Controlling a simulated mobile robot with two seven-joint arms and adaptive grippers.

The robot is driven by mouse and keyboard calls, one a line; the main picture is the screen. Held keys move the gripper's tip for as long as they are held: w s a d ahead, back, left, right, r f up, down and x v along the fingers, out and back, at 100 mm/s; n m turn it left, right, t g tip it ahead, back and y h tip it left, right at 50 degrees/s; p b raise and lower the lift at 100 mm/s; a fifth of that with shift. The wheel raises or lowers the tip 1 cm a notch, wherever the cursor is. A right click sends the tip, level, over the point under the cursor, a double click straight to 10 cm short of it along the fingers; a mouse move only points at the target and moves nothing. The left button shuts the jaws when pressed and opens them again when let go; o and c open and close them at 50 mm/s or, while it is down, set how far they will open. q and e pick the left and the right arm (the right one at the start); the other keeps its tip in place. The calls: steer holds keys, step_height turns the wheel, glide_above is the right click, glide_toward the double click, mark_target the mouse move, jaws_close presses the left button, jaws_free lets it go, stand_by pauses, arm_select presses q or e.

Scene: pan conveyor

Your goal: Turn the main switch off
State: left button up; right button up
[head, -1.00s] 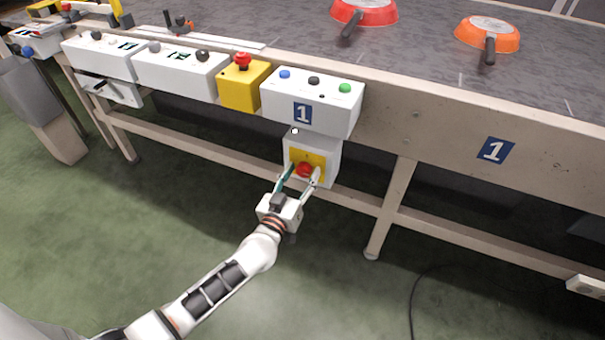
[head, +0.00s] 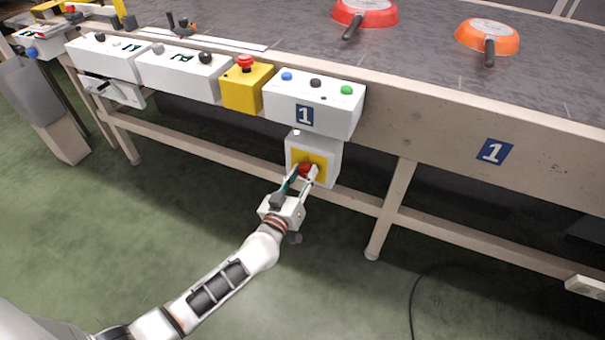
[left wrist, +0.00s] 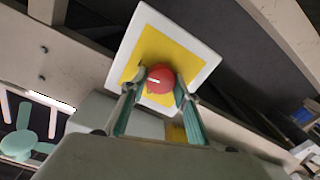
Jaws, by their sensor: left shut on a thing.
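The main switch is a red round knob (head: 305,169) on a yellow plate (head: 322,161), on a white box under the conveyor's edge. In the left wrist view the red knob (left wrist: 160,78) carries a short white mark and sits on the yellow plate (left wrist: 150,48) with its white surround. My left gripper (head: 304,175) is shut on the knob, one finger on each side, as the left wrist view also shows (left wrist: 158,95). The fingers partly cover the knob in the head view. My right gripper is not in view.
Above the switch is a white button box (head: 345,118) with blue, black and green buttons. A yellow box (head: 240,95) with a red emergency button stands to its left. Two pans (head: 365,14) (head: 487,37) lie on the belt. A table leg (head: 390,210) stands to the right.

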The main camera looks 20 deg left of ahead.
arm_select(q)
steer(key=n, duration=0.3)
steer(key=shift+r+n+p, duration=0.1)
steer(key=shift+n+p, duration=0.2)
steer(key=shift+p, duration=0.05)
steer(key=shift+a+n, duration=0.1)
steer(key=shift+n, duration=0.8)
steer(key=n, duration=0.3)
steer(key=shift+f+n, duration=0.2)
steer(key=shift+n, duration=0.1)
steer(key=n, duration=0.3)
steer(key=shift+f, duration=0.1)
steer(key=shift+n, duration=1.7)
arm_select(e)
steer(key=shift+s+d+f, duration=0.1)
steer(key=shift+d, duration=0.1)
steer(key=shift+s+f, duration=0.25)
arm_select(q)
steer(key=o, duration=1.1)
